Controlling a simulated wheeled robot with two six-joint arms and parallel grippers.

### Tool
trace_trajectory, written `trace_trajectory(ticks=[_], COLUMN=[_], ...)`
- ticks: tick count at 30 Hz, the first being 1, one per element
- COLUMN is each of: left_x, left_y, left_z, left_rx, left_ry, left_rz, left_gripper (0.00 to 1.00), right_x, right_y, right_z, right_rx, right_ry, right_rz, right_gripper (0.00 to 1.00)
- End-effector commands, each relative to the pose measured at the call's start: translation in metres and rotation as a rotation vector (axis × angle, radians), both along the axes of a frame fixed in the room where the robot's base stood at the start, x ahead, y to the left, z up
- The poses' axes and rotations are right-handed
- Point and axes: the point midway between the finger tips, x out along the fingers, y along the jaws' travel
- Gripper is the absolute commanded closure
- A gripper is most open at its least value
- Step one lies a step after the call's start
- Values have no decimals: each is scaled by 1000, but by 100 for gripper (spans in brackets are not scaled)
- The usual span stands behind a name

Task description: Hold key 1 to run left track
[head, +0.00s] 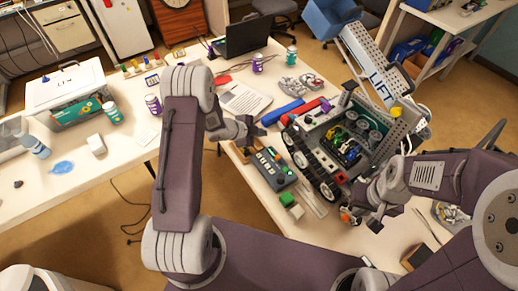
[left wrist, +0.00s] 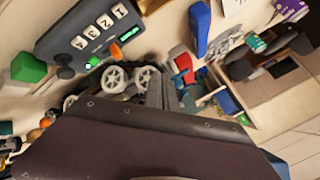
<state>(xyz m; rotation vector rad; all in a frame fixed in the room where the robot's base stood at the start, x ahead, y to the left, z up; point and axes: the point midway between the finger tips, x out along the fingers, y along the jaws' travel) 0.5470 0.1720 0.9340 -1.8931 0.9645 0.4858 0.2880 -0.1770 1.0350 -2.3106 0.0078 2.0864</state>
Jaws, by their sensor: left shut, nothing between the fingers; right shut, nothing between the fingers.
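The dark grey control box (head: 271,168) lies on the table in front of the tracked robot (head: 345,140). The left wrist view shows its white keys numbered 1 to 4, with key 1 (left wrist: 121,11) at the top end of the row, a green light, a small green display and an orange part. The robot's near track (head: 312,165) with pale wheels faces the box. My left gripper (head: 256,130) is shut and empty beyond the far end of the box; I see no contact with a key. My right gripper (head: 364,215) is shut and empty by the robot's near right corner.
A green block (head: 287,199) and a white block lie by the box's near end. A blue bar (head: 283,112) and a red part lie beyond the box. Papers, jars and a laptop (head: 243,37) stand further back. A floor gap lies left of the box.

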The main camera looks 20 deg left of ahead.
Motion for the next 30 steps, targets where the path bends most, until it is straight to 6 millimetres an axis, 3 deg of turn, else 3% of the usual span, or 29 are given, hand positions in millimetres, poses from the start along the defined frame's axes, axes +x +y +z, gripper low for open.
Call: trace_trajectory(ticks=[4,17,23,30], left_x=[-15,-15,-15,-15], left_y=[10,14,14,13], left_z=[-15,-18,-33,-68], left_rx=[-15,-16,-15,-16], left_ry=[58,61,60,61], left_rz=[32,42,41,42], left_gripper=[100,100,100,100], right_x=[0,0,0,0], right_y=[0,0,0,0], right_z=[11,9,-5,-35], right_rx=[0,0,0,0], right_ry=[0,0,0,0], right_rz=[0,0,0,0], right_gripper=[100,100,100,100])
